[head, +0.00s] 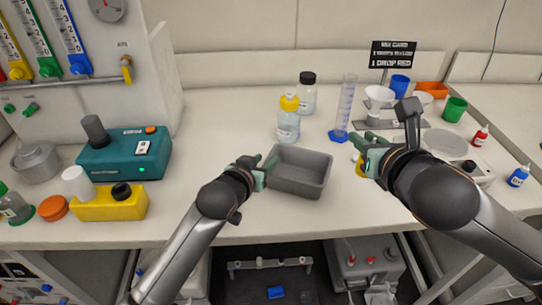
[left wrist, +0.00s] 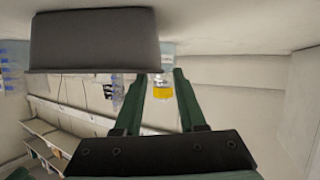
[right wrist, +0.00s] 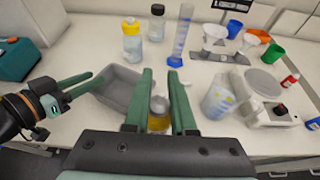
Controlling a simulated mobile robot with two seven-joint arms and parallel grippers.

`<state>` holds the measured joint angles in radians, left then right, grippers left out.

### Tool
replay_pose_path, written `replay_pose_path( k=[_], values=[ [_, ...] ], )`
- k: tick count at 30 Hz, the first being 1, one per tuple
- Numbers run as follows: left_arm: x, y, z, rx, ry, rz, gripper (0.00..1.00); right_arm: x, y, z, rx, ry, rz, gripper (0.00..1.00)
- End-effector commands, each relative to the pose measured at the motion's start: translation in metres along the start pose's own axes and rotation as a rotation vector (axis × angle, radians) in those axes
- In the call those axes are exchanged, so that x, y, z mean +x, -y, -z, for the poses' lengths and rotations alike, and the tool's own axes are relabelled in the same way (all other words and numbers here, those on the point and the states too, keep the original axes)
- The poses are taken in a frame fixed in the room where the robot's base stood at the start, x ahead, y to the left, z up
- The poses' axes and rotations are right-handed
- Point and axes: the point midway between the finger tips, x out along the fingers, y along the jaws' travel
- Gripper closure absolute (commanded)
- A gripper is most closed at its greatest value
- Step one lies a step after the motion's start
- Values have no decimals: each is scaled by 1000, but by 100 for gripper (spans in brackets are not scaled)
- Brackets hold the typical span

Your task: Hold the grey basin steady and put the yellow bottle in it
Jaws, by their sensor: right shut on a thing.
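The grey basin (head: 312,181) stands upright on the bench, empty, and shows in the left wrist view (left wrist: 95,42). My left gripper (head: 268,168) is at its left side, fingers apart with nothing between them; I cannot tell whether a finger touches the wall. My right gripper (head: 366,148) is right of the basin, shut on a small bottle with yellow contents (right wrist: 159,124) and a greyish cap, the yellow bottle. In the head view that bottle is mostly hidden behind the gripper. Another clear bottle with a yellow cap (head: 289,120) stands behind the basin.
A black-capped bottle (head: 307,95) and a measuring cylinder (head: 345,105) stand behind the basin. A teal device (head: 125,155) and yellow block (head: 110,206) stand left.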

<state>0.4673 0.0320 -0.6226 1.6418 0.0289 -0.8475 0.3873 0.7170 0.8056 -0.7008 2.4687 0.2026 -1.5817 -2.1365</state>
Motion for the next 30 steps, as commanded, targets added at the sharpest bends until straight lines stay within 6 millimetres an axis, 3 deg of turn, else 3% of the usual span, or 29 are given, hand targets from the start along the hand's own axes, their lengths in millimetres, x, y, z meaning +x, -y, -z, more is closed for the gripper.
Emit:
replay_pose_path(
  k=[6,12,25,30],
  values=[
    [30,0,0,1,0,0,60,1,0,3,0,0,0,100],
    [46,0,0,2,-1,-1,60,2,0,5,0,0,0,100],
    [52,-1,0,2,-1,-1,60,2,0,5,0,0,0,100],
    [52,0,0,2,-1,-1,79,2,0,5,0,0,0,100]
  ],
)
